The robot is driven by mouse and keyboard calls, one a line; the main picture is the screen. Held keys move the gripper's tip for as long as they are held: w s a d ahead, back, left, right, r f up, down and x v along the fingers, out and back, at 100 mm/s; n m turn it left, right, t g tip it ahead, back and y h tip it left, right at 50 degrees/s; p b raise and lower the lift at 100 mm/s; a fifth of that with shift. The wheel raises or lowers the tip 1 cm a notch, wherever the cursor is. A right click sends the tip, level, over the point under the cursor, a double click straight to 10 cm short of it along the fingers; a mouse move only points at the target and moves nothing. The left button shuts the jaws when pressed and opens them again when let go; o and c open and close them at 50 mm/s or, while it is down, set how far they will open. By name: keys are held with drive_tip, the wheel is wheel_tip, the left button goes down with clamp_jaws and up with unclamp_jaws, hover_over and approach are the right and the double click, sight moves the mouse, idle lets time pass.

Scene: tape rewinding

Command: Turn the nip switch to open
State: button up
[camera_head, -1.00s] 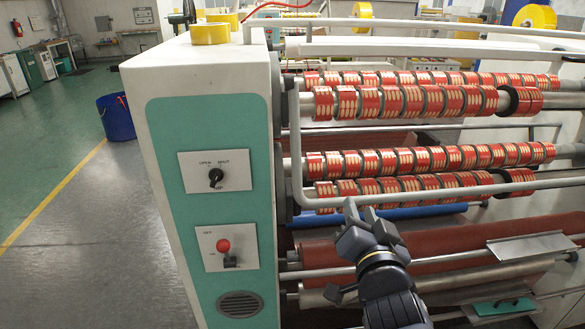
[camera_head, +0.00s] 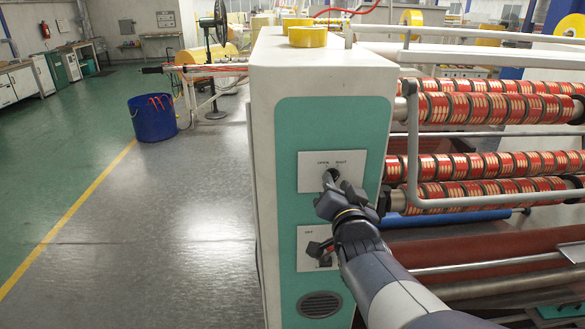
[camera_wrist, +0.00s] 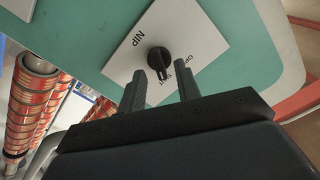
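The nip switch is a black rotary knob on a white plate marked NIP, set in the teal front of the machine. In the head view my gripper (camera_head: 332,190) is in front of the switch plate (camera_head: 314,172) and covers part of the knob. In the wrist view my gripper (camera_wrist: 160,87) is open and empty, its two fingers apart.
Rollers with red tape rolls (camera_head: 480,106) and a bent grey bar (camera_head: 413,150) are at right. A blue bin (camera_head: 152,120) stands on open floor at left.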

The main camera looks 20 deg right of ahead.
drive_tip(key=shift+w+d, duration=0.1)
drive_tip(key=shift+w, duration=0.3)
drive_tip(key=shift+c, duration=0.4)
clamp_jaws()
